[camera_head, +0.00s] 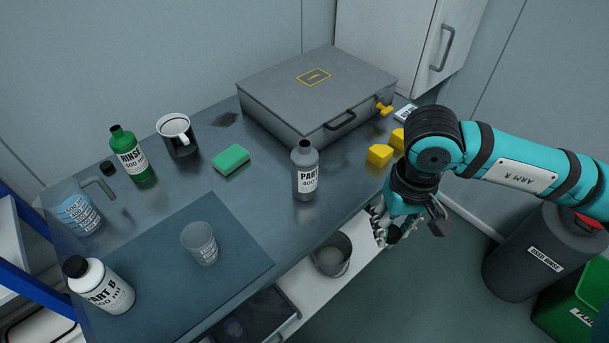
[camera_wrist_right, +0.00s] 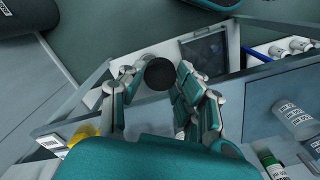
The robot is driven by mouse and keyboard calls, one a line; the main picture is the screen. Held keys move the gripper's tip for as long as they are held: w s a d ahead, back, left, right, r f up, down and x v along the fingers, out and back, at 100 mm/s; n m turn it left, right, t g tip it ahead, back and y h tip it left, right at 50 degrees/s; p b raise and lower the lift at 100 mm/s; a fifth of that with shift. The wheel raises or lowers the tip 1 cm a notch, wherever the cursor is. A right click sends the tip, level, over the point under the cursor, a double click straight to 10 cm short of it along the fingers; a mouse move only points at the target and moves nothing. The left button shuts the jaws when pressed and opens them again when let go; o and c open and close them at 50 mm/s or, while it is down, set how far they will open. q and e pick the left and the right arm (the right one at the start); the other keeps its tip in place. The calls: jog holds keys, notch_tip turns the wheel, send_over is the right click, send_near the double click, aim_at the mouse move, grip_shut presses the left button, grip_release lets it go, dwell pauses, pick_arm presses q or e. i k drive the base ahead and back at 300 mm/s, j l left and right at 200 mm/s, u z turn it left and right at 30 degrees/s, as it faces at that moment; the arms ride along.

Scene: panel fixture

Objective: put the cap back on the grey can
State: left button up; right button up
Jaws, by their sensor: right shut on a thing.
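The grey can (camera_head: 305,172), labelled PART A, stands upright on the bench near its front edge, and its neck is uncapped. My right gripper (camera_head: 388,232) is beyond the bench's front edge, to the right of the can and apart from it. In the right wrist view its fingers (camera_wrist_right: 157,95) are shut on a dark round cap (camera_wrist_right: 158,74). My left gripper is not in view.
A grey case (camera_head: 300,90) stands behind the can, yellow blocks (camera_head: 380,154) to its right and a green sponge (camera_head: 231,158) to its left. A green bottle (camera_head: 130,155) with a loose dark cap (camera_head: 107,168) stands further left. A clear cup (camera_head: 200,243) stands on the mat.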

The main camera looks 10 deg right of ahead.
aim_at(304, 158)
jog(key=l, duration=0.55)
jog(key=i+l, duration=0.15)
jog(key=l, duration=1)
jog(key=i+l+u, duration=0.15)
jog(key=l, duration=0.25)
jog(key=u, duration=1.05)
